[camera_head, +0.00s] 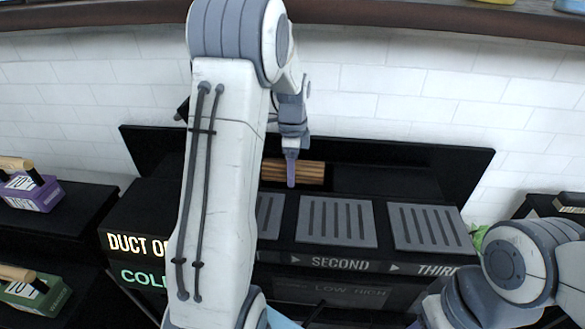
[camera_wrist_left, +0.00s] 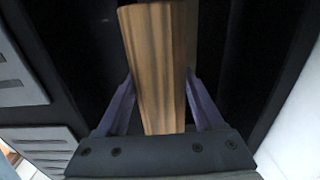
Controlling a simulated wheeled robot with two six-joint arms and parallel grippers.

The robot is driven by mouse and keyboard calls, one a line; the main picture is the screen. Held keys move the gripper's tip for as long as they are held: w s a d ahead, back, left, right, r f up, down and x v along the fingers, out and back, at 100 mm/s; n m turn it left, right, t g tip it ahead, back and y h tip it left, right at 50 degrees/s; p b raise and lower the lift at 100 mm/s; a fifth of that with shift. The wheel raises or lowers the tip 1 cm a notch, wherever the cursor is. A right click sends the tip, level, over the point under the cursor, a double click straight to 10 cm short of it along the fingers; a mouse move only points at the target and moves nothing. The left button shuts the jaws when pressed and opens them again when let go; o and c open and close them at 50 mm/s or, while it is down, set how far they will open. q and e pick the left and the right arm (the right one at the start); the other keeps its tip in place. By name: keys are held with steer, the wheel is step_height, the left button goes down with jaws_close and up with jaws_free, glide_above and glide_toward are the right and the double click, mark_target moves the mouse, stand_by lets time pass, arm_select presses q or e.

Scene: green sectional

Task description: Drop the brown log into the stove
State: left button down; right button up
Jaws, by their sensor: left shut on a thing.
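The brown log (camera_head: 312,172) lies lengthwise across the picture, above the black rear part of the stove (camera_head: 290,262). My left gripper (camera_head: 291,170) reaches down from above and is shut on the log. In the left wrist view, the striped wooden log (camera_wrist_left: 158,65) sits between the two purple fingers of my left gripper (camera_wrist_left: 160,95). My left arm hides part of the stove's left side and perhaps part of the log. I cannot tell whether the log touches the stove. My right gripper is out of view.
Grey slotted grates (camera_head: 337,221) lie on the stove front, over labels reading "SECOND" and "THIRD". A white tiled wall (camera_head: 400,90) stands behind. A purple box (camera_head: 32,192) and a green box (camera_head: 35,297) with wooden handles sit on dark shelves at the left.

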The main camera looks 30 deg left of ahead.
arm_select(q)
jaws_free()
